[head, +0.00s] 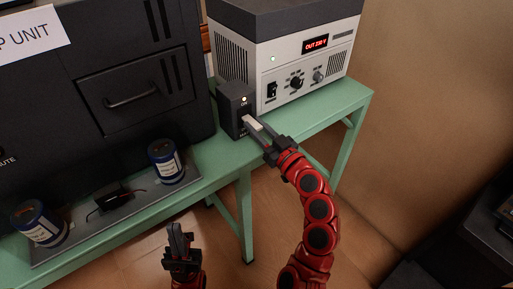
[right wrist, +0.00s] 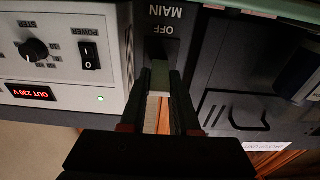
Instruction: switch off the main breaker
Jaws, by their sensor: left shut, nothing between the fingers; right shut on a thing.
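The main breaker (head: 233,106) is a dark box on the green table, left of the grey power unit. My right gripper (head: 264,136) is shut on the lever. In the right wrist view the lever (right wrist: 160,77) lies between the fingers (right wrist: 161,90), beside upside-down "OFF" and "MAIN" lettering. The fingers hide part of the breaker's front. My left gripper (head: 178,241) is shut and empty, low in front of the table.
The power unit (head: 308,72) has a lit red display reading "OUT 230 V", a switch and knobs. A dark cabinet (head: 130,60) with a handle stands left of the breaker. Two cans (head: 166,161) and a small black device (head: 112,196) sit on a grey tray (head: 85,243).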

